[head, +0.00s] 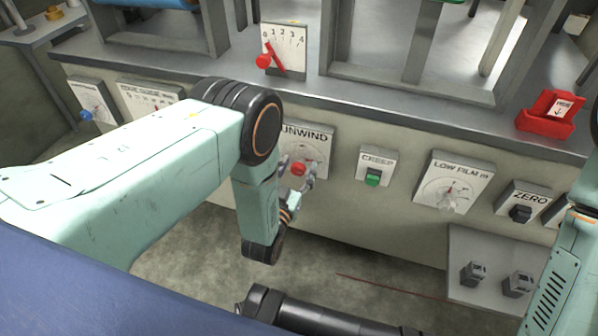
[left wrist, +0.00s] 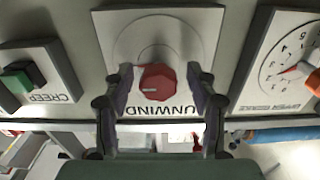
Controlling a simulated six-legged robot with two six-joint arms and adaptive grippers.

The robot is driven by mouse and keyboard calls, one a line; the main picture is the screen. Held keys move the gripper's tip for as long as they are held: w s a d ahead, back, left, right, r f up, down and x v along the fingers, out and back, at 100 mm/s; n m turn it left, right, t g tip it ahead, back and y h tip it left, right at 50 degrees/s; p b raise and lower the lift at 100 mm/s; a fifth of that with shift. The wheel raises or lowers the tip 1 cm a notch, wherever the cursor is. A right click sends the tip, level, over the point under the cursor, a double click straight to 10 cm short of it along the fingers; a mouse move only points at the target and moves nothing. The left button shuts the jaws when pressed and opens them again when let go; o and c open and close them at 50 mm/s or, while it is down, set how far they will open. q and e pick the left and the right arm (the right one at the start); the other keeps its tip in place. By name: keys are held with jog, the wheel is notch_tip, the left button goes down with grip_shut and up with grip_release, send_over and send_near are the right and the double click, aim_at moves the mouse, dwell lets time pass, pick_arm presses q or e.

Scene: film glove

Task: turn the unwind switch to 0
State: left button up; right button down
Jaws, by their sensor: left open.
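The unwind switch is a red knob (head: 298,168) on a pale plate marked UNWIND (head: 318,142) on the front of the machine. My left arm covers part of this plate in the head view. In the left wrist view the plate (left wrist: 203,25) appears upside down, with the red faceted knob (left wrist: 157,82) near its middle. A pale mark on the knob lies toward the left of that picture. My left gripper (left wrist: 159,74) is open, with one finger on each side of the knob and visible gaps. The 0 mark is not readable. My right gripper is not in view.
A CREEP switch with a green button (head: 372,178), a LOW FILM dial (head: 452,185) and a ZERO switch (head: 521,212) sit to the right. A dial with a red lever (head: 276,58) stands on the ledge above. A red holder (head: 547,116) is at the ledge's right.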

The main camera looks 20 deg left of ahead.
pick_arm(q)
jog(key=c, duration=1.2)
